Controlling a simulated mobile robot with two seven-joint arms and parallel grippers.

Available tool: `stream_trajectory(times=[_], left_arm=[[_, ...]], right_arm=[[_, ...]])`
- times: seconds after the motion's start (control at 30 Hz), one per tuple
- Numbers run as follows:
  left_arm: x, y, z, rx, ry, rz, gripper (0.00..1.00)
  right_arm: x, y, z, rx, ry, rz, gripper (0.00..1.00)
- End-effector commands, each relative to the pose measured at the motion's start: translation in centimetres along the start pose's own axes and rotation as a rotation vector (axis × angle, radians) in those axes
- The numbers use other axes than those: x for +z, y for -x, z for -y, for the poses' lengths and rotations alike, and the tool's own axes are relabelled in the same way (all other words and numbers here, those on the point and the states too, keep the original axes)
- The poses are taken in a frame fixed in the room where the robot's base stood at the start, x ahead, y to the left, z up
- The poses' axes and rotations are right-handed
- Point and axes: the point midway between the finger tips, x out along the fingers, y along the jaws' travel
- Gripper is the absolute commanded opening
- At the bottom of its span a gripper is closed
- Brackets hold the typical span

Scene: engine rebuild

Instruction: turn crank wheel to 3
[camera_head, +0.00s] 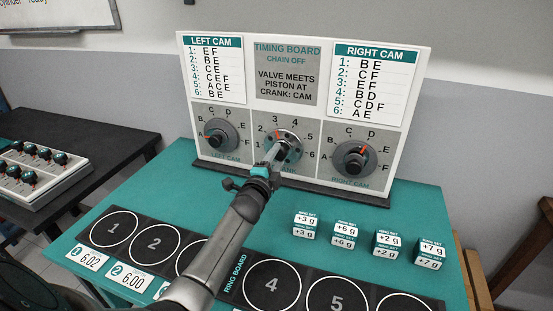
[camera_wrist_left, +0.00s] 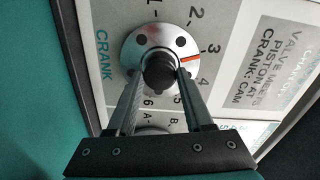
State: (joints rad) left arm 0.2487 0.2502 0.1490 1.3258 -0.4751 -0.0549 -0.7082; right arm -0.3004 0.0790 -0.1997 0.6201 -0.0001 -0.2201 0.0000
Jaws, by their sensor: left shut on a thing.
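The crank wheel (camera_head: 293,150) is a silver disc with dark holes and a black central knob, in the lower middle of the timing board (camera_head: 187,92). Its numbers 1 to 6 run around it. My left gripper (camera_head: 273,155) reaches it from the front and is shut on the knob. In the left wrist view the knob (camera_wrist_left: 158,70) sits between my two fingertips (camera_wrist_left: 159,82). The wheel's orange-red mark (camera_wrist_left: 190,58) points at about the 3. My right gripper is not in view.
The left cam dial (camera_head: 221,134) and right cam dial (camera_head: 353,157) flank the crank closely. Several weight blocks (camera_head: 344,234) stand on the teal table (camera_head: 180,187) at right. A black mat with numbered circles (camera_head: 272,284) lies in front, under my left arm.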

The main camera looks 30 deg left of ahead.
Motion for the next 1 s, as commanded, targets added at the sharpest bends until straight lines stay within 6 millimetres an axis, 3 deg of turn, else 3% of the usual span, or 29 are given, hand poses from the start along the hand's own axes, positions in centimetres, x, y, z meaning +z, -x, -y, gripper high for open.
stream_trajectory(times=[0.47,0.5,0.73,1.0], left_arm=[[0.04,0.01,-0.03,0.001,-0.013,0.001,0.0],[0.04,0.01,-0.03,0.001,-0.012,0.001,0.55],[0.03,0.01,-0.02,0.001,-0.012,0.001,0.81],[0.01,0.05,-0.01,0.0,-0.011,0.0,0.82]], right_arm=[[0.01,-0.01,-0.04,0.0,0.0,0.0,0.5],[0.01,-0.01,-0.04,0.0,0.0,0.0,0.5],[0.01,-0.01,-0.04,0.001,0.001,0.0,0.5],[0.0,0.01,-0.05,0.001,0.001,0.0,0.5]])
